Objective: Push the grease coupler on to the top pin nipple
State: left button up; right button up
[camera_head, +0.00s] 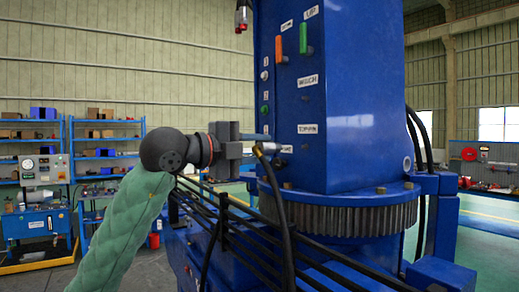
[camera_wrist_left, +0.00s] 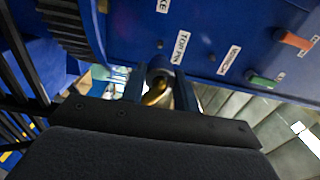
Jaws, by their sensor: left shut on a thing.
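The grease coupler (camera_head: 268,148) is a small metal fitting with a black hose hanging from it. My left gripper (camera_head: 256,148) is shut on it, close to the blue column face. In the left wrist view the coupler (camera_wrist_left: 157,84) sits between the fingers (camera_wrist_left: 157,92), with brass showing. The TOP PIN label (camera_head: 307,128) is on the column, with a small dark nipple (camera_head: 305,147) below it. In the wrist view the label (camera_wrist_left: 180,47) and nipple (camera_wrist_left: 160,44) lie just beyond the coupler. The coupler appears apart from the nipple; the exact gap is unclear. My right gripper is out of view.
The blue column (camera_head: 345,100) carries more labels, an orange lever (camera_head: 279,49) and a green lever (camera_head: 303,38). A toothed ring (camera_head: 350,215) circles its base. Black rails (camera_head: 240,225) and hoses run below the gripper. Blue shelves (camera_head: 105,150) stand far left.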

aim_at(280, 148)
pick_arm(q)
jog(key=shift+d, duration=0.1)
jog(key=shift+f, duration=0.1)
jog(key=shift+w+d, duration=0.1)
jog(key=shift+w, duration=0.05)
jog(key=shift+w+d, duration=0.2)
jog(key=shift+d, duration=0.05)
jog(key=shift+x, duration=0.8)
jog(key=shift+w+d+b, duration=0.3)
jog(key=shift+w+d, duration=0.05)
jog(key=shift+d, duration=0.2)
jog(key=shift+w+d, duration=0.3)
jog(key=shift+d, duration=0.05)
jog(key=shift+w+d, duration=0.2)
jog(key=shift+d, duration=0.15)
jog(key=shift+b, duration=0.3)
jog(key=shift+w+d, duration=0.1)
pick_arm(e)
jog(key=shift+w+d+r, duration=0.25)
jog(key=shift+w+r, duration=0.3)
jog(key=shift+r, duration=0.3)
